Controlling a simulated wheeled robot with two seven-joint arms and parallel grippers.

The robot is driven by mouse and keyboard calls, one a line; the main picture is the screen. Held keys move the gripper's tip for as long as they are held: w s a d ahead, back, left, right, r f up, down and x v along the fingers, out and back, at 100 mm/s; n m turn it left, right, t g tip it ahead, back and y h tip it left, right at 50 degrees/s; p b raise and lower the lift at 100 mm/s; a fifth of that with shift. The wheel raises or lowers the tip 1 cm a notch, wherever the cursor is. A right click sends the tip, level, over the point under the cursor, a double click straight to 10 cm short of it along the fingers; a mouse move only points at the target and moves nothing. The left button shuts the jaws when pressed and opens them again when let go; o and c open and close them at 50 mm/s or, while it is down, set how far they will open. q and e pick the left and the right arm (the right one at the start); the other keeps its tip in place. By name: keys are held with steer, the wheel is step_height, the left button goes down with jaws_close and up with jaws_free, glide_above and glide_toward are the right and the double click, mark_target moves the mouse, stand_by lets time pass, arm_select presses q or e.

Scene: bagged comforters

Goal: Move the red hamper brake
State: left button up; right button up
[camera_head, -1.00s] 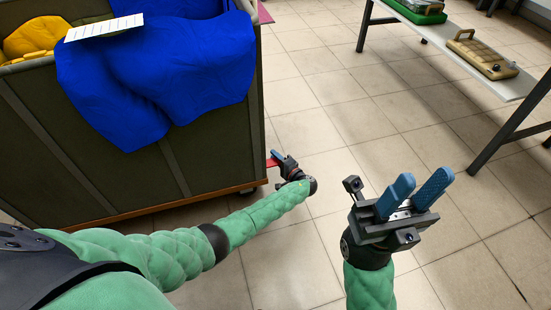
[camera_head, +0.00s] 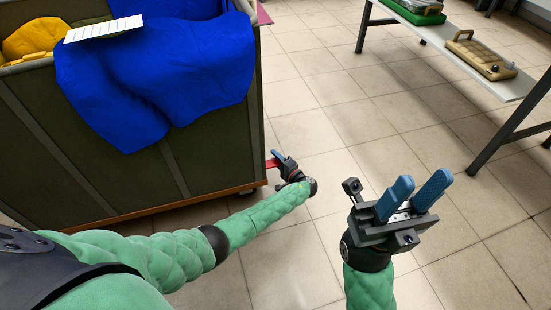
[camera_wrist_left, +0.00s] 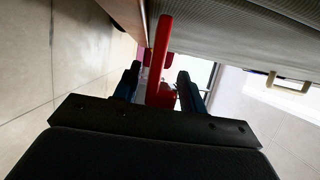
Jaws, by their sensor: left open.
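The red hamper brake (camera_head: 272,163) is a small red lever at the lower right corner of the dark hamper (camera_head: 110,150), mostly hidden by my left gripper in the head view. In the left wrist view the red brake (camera_wrist_left: 160,60) is a long upright bar between the fingers of my left gripper (camera_wrist_left: 158,84). The fingers are open, one on each side of it, with a gap visible on the right. My left gripper (camera_head: 280,158) is low beside the hamper's corner. My right gripper (camera_head: 414,192) is open and empty over the floor, fingers apart.
A blue bagged comforter (camera_head: 160,75) hangs over the hamper's side, with a white card (camera_head: 104,29) on it. A yellow one (camera_head: 32,38) lies inside. A bench (camera_head: 470,68) with cases stands at the right. The tiled floor between is clear.

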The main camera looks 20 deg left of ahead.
arm_select(q)
steer(key=p+v, duration=0.1)
steer(key=v, duration=0.6)
steer(key=shift+d, duration=0.15)
steer(key=shift+s+f, duration=0.1)
steer(key=shift+s, duration=0.05)
